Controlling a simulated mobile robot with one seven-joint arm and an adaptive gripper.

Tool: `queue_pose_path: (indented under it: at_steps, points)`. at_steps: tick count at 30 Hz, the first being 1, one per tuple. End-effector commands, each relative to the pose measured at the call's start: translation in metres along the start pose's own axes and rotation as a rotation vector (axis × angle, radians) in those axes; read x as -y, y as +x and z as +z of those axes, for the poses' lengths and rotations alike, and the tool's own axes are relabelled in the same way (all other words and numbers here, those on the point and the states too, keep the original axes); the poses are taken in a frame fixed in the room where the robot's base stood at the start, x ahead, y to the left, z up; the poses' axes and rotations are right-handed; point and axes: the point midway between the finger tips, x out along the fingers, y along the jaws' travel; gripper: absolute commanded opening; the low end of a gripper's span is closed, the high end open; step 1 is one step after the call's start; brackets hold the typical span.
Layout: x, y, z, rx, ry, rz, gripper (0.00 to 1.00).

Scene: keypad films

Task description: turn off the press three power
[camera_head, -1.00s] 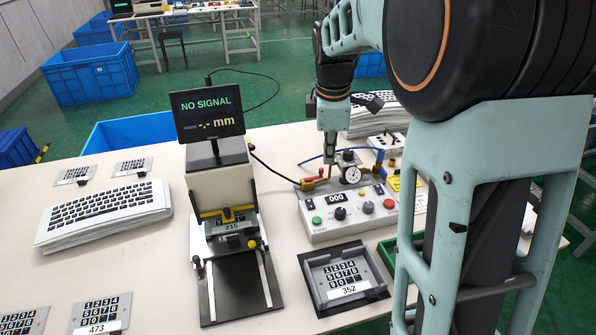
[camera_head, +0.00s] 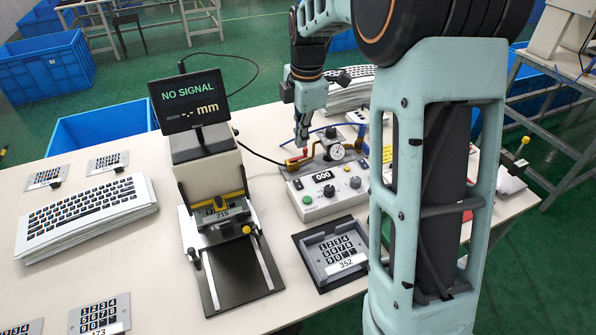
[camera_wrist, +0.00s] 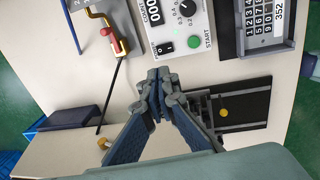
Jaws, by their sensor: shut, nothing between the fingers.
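In the wrist view the box face (camera_wrist: 180,62) shows a small black rocker switch (camera_wrist: 166,44) beside the green button (camera_wrist: 194,42); which side is pressed is unclear. My gripper (camera_head: 302,145) is shut and empty, above the back left of the box near a red-handled lever (camera_head: 296,160). In the wrist view my gripper (camera_wrist: 155,76) appears below the rocker switch, apart from it.
Left of the box stands a press fixture (camera_head: 215,200) with a NO SIGNAL screen (camera_head: 188,101). A keypad film labelled 352 (camera_head: 337,248) lies in a dark tray in front of the box. White keyboard-like sheets (camera_head: 88,215) lie at left. A cable (camera_wrist: 112,95) runs nearby.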

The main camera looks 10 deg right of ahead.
Motion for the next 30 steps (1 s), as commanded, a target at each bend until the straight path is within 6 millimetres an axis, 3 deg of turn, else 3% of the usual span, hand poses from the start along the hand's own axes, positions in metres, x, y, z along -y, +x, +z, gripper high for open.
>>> queue_pose_path:
  at_steps: [5, 21, 30]
  points:
    - [0.001, 0.014, 0.0, -0.001, 0.001, -0.004, 0.0]
    - [0.001, 0.119, 0.0, 0.0, 0.0, -0.004, 0.0]
    - [0.0, 0.14, 0.0, 0.0, 0.002, -0.001, 0.0]
